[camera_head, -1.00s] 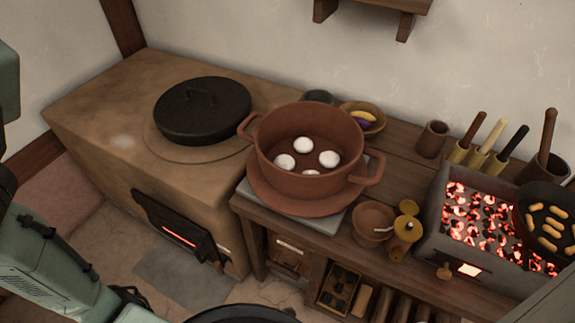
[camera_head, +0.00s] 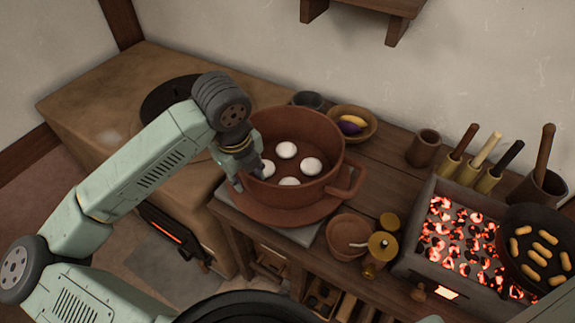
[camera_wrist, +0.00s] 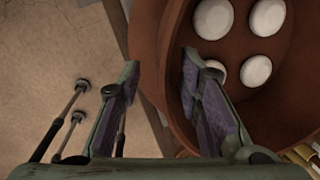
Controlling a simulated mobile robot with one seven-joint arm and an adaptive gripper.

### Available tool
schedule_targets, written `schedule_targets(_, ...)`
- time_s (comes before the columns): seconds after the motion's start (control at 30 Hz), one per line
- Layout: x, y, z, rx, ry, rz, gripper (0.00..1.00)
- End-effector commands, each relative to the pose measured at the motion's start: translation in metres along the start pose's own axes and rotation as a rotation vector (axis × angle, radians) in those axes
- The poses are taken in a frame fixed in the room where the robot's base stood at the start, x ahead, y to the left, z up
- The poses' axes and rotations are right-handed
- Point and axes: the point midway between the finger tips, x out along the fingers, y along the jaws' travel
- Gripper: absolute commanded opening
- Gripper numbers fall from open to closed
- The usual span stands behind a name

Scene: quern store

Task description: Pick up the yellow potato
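A yellow, elongated thing that may be the yellow potato (camera_head: 354,120) lies beside a dark purple one (camera_head: 349,129) in a small brown bowl (camera_head: 372,132) behind the big pot, by the wall. It does not show in the wrist view. My gripper (camera_head: 240,182) is at the left rim of the brown pot (camera_head: 318,187), well left of the bowl. In the wrist view my gripper (camera_wrist: 160,70) is open with its fingers apart and nothing held. Its right finger overlaps the pot's inside, its left finger the floor; contact with the pot cannot be told.
Several white round things (camera_head: 286,150) lie in the pot. A small brown pot (camera_head: 347,238) and a brass-coloured jar (camera_head: 380,255) stand in front right. A glowing brazier (camera_head: 420,258) with a pan (camera_head: 548,222) is at right. A shelf (camera_head: 375,8) hangs above the worktop.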

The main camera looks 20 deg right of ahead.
Motion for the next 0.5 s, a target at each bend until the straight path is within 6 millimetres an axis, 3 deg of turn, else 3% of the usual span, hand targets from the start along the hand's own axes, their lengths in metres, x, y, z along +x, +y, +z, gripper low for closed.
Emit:
schedule_targets(0.27, 0.022, -0.001, 0.000, 0.001, 0.004, -0.003, 0.32)
schedule_targets(0.5, 0.058, -0.002, 0.002, 0.000, 0.005, -0.003, 0.32)
